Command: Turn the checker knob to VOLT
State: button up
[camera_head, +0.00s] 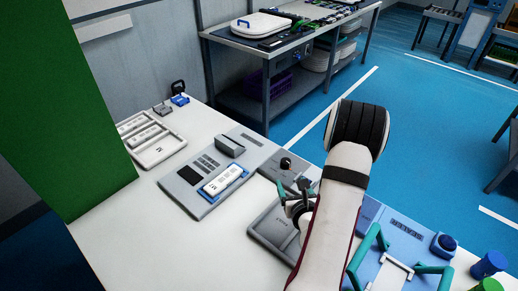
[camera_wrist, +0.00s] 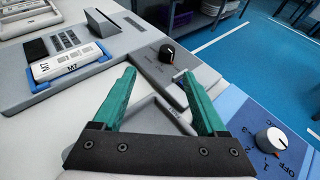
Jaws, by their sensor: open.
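A black knob with an orange mark (camera_wrist: 167,53) stands on a grey panel beyond my fingertips in the wrist view. It also shows in the head view (camera_head: 285,163), just above my gripper (camera_head: 292,188). The panel's labels are too small to read, so I cannot tell whether the knob points at VOLT. My gripper's green fingers (camera_wrist: 158,74) are spread apart with nothing between them. The fingertips are short of the knob and appear not to touch it.
A grey device (camera_head: 190,175) holding a white module in a blue frame (camera_head: 222,181) lies left of the knob. A blue sealer (camera_head: 405,240) with green handles is at right; a white knob (camera_wrist: 269,140) marked OFF, 1, 2, 3 is beside my gripper. A white tray (camera_head: 160,150) lies farther left.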

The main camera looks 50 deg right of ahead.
aim_at(286, 164)
jog(key=shift+s+d+f+g, duration=0.3)
jog(key=shift+s+d+f, duration=0.1)
jog(key=shift+d+f, duration=0.1)
jog(key=x, duration=1.5)
jog(key=shift+w+d+r, duration=0.15)
jog(key=shift+w+r, duration=0.05)
jog(key=shift+r, duration=0.1)
grip_shut()
jog(key=shift+m+h, duration=0.3)
